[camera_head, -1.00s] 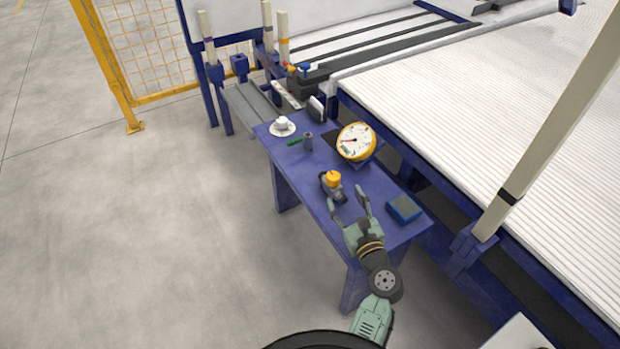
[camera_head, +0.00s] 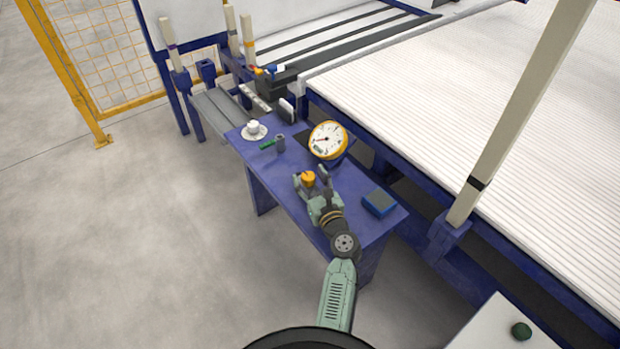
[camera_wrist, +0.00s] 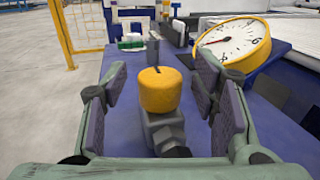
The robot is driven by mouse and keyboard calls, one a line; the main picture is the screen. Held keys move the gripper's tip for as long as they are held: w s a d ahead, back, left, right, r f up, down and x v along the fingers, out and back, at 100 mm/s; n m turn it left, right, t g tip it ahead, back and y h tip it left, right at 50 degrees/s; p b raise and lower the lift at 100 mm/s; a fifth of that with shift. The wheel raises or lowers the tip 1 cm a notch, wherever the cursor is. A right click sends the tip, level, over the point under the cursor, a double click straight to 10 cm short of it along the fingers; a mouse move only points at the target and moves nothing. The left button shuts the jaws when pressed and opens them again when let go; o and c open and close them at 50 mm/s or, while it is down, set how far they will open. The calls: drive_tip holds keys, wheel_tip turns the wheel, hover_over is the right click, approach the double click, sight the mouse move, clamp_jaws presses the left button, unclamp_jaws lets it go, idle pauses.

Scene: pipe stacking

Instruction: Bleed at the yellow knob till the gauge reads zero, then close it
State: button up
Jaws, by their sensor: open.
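The yellow knob (camera_head: 308,179) sits on top of a grey valve body on the blue table. In the wrist view the knob (camera_wrist: 160,89) stands upright between the open jaws of my gripper (camera_wrist: 160,100), with a gap on each side. A dark slot marks its top. My gripper (camera_head: 311,180) is open around it and holds nothing. The round gauge (camera_head: 327,140) with a yellow rim and white face stands behind the knob; it also shows in the wrist view (camera_wrist: 233,42).
A blue box with a dark top (camera_head: 379,202) lies right of my gripper. The white-slatted bed (camera_head: 430,110) borders the right.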

drive_tip(key=shift+c, duration=0.4)
drive_tip(key=c, duration=1.1)
